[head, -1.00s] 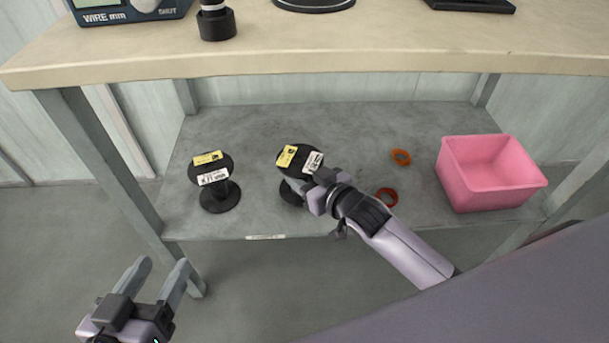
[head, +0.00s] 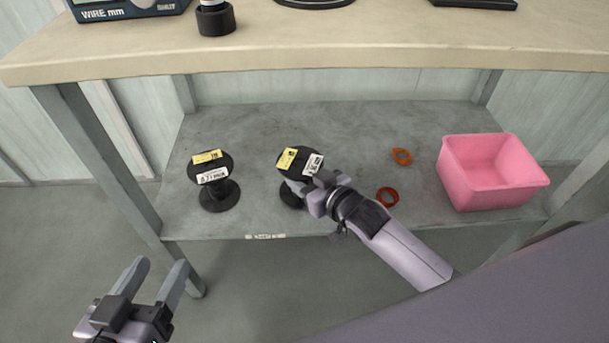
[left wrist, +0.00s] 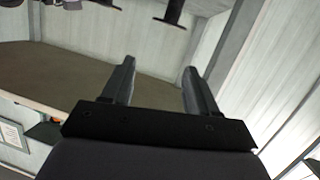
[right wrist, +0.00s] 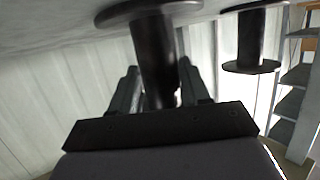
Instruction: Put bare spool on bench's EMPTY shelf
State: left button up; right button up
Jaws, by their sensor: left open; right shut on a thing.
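A black bare spool (head: 291,193) stands upright on the grey lower shelf (head: 330,130) of the bench, with yellow and white labels on its top flange. My right gripper (head: 311,192) is shut on its core; the right wrist view shows the spool's core (right wrist: 154,60) between the fingers. A second black spool (head: 218,195) with similar labels stands upright to its left, and it also shows in the right wrist view (right wrist: 244,38). My left gripper (head: 160,282) is open and empty, low in front of the bench's left leg. A label strip (head: 265,236) is on the shelf's front edge.
A pink bin (head: 490,172) stands at the shelf's right end. An orange ring (head: 401,156) and a red ring (head: 387,197) lie between it and the held spool. The bench top (head: 330,45) overhangs the shelf. The shelf's back middle is clear.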

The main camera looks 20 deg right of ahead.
jog(key=o, duration=1.3)
jog(key=shift+f, duration=0.1)
jog(key=p+v, duration=0.3)
jog(key=v, duration=0.3)
jog(key=shift+s+r, duration=0.2)
jog(key=shift+s, duration=0.05)
pick_arm(q)
jog(key=shift+w+d+r+n+g+h, duration=0.15)
jog(key=shift+d+n+g, duration=0.15)
jog(key=shift+d, duration=0.15)
jog(key=shift+w+d+r+n+g+h, duration=0.1)
jog(key=shift+d+n+g+h, duration=0.15)
jog(key=shift+d, duration=0.2)
pick_arm(e)
jog(key=shift+s+d, duration=0.15)
jog(key=shift+s, duration=0.15)
pick_arm(q)
jog(key=shift+s, duration=0.1)
pick_arm(e)
jog(key=shift+s, duration=0.1)
